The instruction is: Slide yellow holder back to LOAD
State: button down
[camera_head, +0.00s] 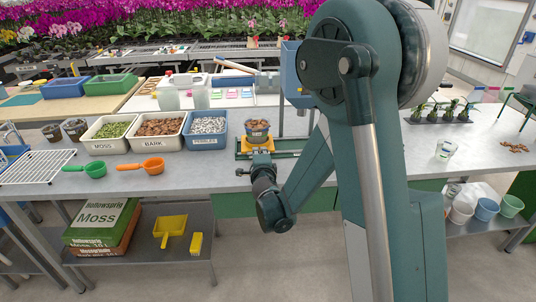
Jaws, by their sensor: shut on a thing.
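The yellow holder (248,147) sits on a green slide track (288,154) on the grey bench, near the track's left end. A clear pot of brown bark (257,130) stands upright in the holder. My gripper (261,156) reaches in from the front edge of the bench and is shut on the holder's near side. The exact contact of the fingers is too small to make out. No LOAD marking is legible, and my arm hides the right part of the track.
Left of the track stand trays of moss (113,131), bark (160,130) and pebbles (207,128). Green (94,170) and orange (152,165) scoops lie in front. A blue box-shaped apparatus (291,75) rises behind the track. A glass (445,149) stands far right.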

jog(key=shift+a, duration=0.35)
jog(key=shift+a, duration=0.1)
jog(key=c, duration=2.5)
grip_release()
jog(key=shift+s, duration=0.15)
jog(key=shift+v, duration=5.9)
